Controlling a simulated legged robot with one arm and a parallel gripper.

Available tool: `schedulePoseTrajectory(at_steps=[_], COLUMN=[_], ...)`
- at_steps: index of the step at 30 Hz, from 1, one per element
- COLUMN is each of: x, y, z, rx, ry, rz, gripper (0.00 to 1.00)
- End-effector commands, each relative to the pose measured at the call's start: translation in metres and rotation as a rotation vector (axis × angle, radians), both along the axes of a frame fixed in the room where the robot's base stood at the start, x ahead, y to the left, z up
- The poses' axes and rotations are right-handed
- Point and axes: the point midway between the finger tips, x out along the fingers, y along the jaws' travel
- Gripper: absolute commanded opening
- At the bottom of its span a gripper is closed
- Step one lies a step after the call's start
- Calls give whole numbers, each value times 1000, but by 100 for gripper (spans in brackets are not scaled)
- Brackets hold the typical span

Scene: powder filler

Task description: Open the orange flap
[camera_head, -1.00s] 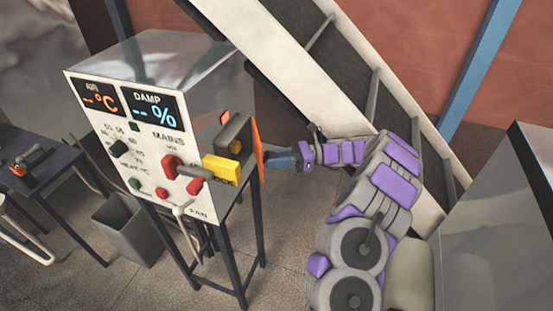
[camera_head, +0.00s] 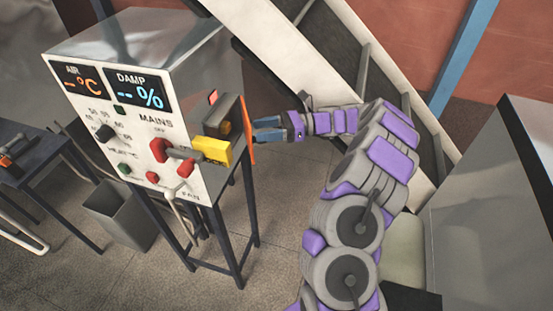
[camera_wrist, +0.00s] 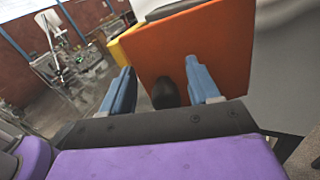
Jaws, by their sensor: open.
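The orange flap (camera_head: 248,128) stands swung out edge-on from the front of the white control panel, at the right end beside a dark box (camera_head: 228,112). In the wrist view the flap (camera_wrist: 212,52) shows its broad face, filling the upper right. My gripper (camera_head: 258,130) is to the right of the flap. Its two blue fingers (camera_wrist: 160,88) are apart, pointing at the flap's face, with a dark rounded piece between them at the flap's lower edge. Whether the fingers touch the flap I cannot tell.
The control cabinet (camera_head: 150,50) carries red levers, knobs and a yellow block (camera_head: 213,150) left of the flap. A conveyor (camera_head: 300,60) slopes behind my arm. A grey bin (camera_head: 120,215) stands by the cabinet legs. A metal box (camera_head: 490,210) is at right.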

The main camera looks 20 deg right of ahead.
Motion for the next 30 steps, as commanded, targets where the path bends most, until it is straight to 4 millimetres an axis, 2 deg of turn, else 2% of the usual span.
schedulePoseTrajectory(at_steps=[1, 24, 30], x=[-4, -126, -148], y=[-1, 10, 12], z=[6, 15, 17], rx=[1, 6, 1], ry=[-2, 2, 1], rz=[-1, 0, -1], gripper=[61, 61, 61])
